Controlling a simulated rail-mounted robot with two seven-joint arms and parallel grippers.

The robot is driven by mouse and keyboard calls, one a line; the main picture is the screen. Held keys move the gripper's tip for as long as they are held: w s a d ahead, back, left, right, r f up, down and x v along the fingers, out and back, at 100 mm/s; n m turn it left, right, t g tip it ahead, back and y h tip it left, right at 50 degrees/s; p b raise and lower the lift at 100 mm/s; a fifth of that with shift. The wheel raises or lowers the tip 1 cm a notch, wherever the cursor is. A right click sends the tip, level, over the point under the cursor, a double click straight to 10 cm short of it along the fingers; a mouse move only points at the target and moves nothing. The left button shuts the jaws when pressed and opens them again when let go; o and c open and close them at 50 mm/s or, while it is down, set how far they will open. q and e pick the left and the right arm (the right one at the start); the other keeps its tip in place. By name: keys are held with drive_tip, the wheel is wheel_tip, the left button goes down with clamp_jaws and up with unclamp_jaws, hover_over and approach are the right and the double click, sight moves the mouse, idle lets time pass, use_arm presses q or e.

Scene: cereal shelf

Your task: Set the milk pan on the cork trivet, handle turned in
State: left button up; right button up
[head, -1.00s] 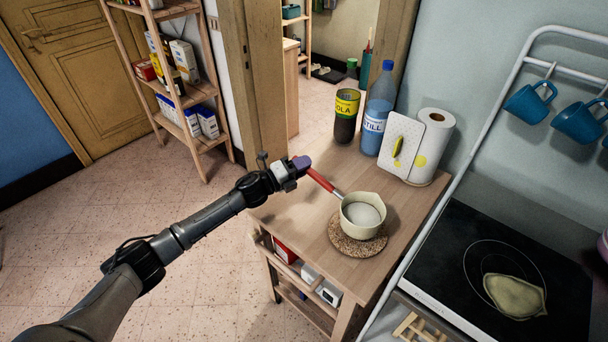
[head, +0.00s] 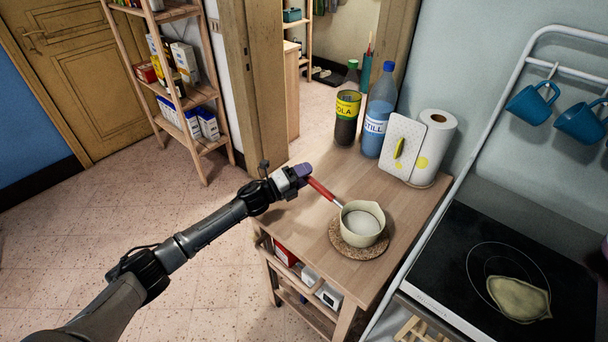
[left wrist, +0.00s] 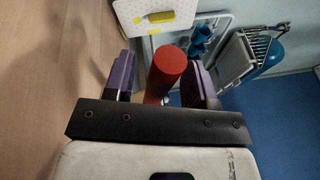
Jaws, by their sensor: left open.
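The cream milk pan (head: 362,222) sits on the round cork trivet (head: 345,243) on the wooden cart. White contents show inside the pan. Its red handle (head: 321,189) points to the upper left, toward my left gripper (head: 304,173). In the left wrist view the end of the red handle (left wrist: 168,70) lies between the two purple fingers of the left gripper (left wrist: 160,88). The fingers are open, with a gap visible beside the handle. The trivet shows mostly on the near and left side of the pan. My right gripper is not in view.
A cola bottle (head: 346,118), a blue water bottle (head: 379,117) and a paper towel roll (head: 434,148) stand at the cart's back. A black hob (head: 500,260) lies to the right. The cart top (head: 290,217) left of the trivet is clear.

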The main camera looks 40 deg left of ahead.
use_arm(q)
drive_tip(key=shift+r, duration=0.35)
drive_tip(key=p+v, duration=0.1)
drive_tip(key=v, duration=0.9)
drive_tip(key=shift+s+f, duration=0.2)
drive_tip(key=shift+s, duration=0.15)
drive_tip(key=shift+s+a, duration=0.3)
drive_tip(key=shift+s, duration=0.3)
idle(0.9)
